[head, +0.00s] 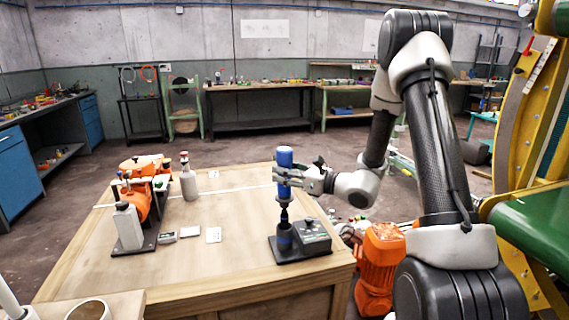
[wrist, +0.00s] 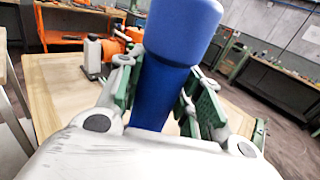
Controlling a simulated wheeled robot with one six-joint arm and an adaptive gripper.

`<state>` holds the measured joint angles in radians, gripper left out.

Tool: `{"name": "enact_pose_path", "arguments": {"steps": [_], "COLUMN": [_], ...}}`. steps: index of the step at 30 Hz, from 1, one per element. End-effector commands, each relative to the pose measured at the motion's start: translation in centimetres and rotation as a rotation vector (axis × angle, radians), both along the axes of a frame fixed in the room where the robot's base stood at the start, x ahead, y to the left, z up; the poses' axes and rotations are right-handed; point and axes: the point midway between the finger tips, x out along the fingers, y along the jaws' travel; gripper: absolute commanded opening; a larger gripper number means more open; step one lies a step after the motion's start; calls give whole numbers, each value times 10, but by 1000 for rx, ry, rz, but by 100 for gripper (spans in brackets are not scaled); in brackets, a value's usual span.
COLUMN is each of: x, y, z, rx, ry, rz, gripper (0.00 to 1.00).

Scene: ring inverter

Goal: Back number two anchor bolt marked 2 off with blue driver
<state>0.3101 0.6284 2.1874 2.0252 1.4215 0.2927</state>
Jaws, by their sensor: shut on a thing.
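The blue driver (head: 285,159) stands upright in my gripper (head: 302,180). My gripper is shut around its blue handle. In the wrist view the handle (wrist: 168,70) fills the space between the green-padded fingers (wrist: 155,108). The driver's dark lower end reaches down to a dark upright holder (head: 285,238) on a black base. I cannot tell whether the tip is inside the holder or just above it. An orange machine (head: 138,203) stands at the table's left on a dark plate, with small upright parts on it. No anchor bolt or mark 2 can be made out.
A grey box (head: 312,234) sits beside the holder on the same base. Small cards (head: 213,235) lie mid-table. The table's centre is mostly clear.

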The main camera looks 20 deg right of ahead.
Motion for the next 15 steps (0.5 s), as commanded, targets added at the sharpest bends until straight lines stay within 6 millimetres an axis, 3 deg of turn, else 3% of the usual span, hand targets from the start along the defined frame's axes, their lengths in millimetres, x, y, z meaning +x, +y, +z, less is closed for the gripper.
{"name": "enact_pose_path", "arguments": {"steps": [15], "x": [0], "y": [0], "z": [-62], "rx": [1], "ry": [0], "rz": [0], "gripper": [5]}}
